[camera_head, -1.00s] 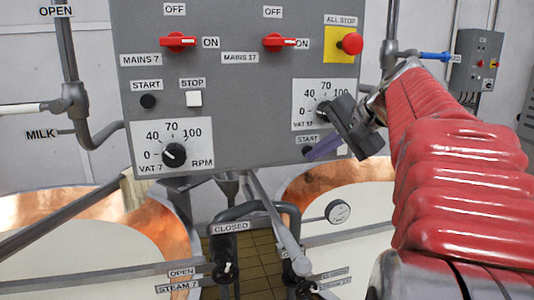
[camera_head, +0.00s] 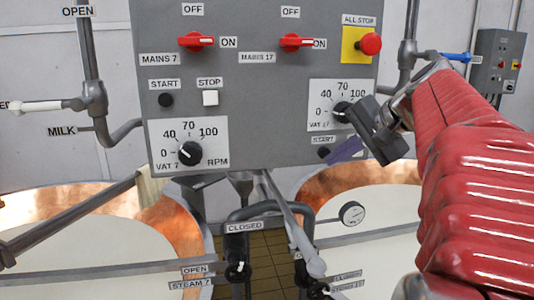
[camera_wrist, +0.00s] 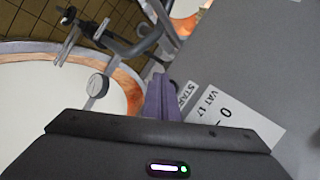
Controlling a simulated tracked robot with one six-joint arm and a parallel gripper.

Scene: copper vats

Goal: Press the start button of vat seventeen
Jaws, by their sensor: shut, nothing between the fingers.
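The vat 17 start button (camera_head: 323,153) is a small black round button on the lower right of the grey panel (camera_head: 240,110), under its START label (camera_head: 322,139). The vat 17 dial (camera_head: 342,111) is just above it. My gripper (camera_head: 334,156) has shut purple fingers and holds nothing. In the head view its tips are just right of the button and partly overlap it; I cannot tell whether they touch it. In the wrist view the fingers (camera_wrist: 160,97) show beside the START label (camera_wrist: 186,95), and the button cannot be made out.
The red mains 17 switch (camera_head: 295,42) points toward ON. The red all-stop knob (camera_head: 371,43) sits above the dial. Vat 7 controls (camera_head: 166,100) are on the left. Copper vats (camera_head: 372,172), pipes and steam valves (camera_head: 236,270) stand below the panel.

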